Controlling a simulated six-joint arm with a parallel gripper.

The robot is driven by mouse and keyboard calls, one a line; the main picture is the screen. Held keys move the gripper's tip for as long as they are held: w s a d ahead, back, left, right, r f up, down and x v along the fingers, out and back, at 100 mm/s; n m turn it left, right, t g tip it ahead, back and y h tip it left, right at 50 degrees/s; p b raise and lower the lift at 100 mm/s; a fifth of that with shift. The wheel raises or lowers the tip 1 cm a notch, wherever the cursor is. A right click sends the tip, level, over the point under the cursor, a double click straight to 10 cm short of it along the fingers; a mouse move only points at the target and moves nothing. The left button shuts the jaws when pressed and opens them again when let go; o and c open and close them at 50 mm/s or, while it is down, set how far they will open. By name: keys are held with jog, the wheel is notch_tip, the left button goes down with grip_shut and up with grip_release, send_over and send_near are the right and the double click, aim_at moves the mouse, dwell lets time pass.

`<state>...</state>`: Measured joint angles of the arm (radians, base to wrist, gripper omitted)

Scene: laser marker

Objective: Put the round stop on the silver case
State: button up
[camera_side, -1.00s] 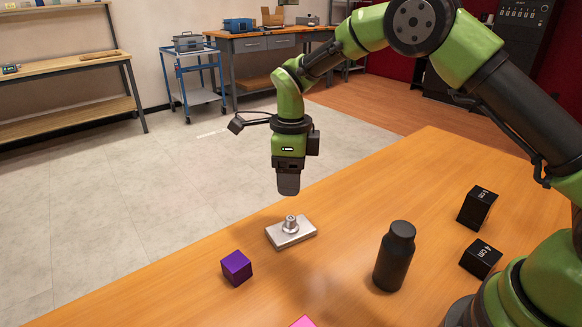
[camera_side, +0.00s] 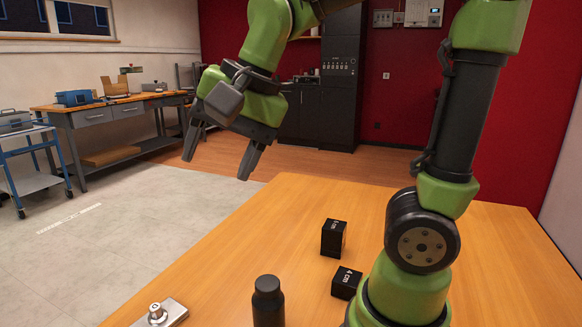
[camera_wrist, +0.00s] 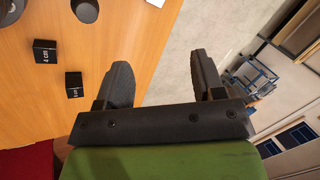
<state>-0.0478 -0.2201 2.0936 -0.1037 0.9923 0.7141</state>
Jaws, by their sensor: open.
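The silver case (camera_side: 172,318) lies flat on the table at the lower left of the side view, cut by the bottom edge. A small silver round piece, which looks like the round stop (camera_side: 157,312), stands upright on top of it. My gripper (camera_side: 217,166) is high above the table's far left edge, well away from the case. Its two fingers are spread with nothing between them; they also show apart in the wrist view (camera_wrist: 163,68). In the wrist view only a pale corner at the top edge may be the case.
A black bottle (camera_side: 268,302) stands right of the case. A workbench (camera_side: 110,115) and a blue cart (camera_side: 30,165) stand far off.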

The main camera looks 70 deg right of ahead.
jog(key=s+n+t, duration=0.2)
jog(key=s+n, duration=0.5)
jog(key=s, duration=0.2)
jog(key=shift+d+f+n, duration=0.2)
jog(key=shift+f+n, duration=0.1)
jog(key=shift+f, duration=0.15)
jog(key=shift+s, duration=0.1)
dwell(0.3)
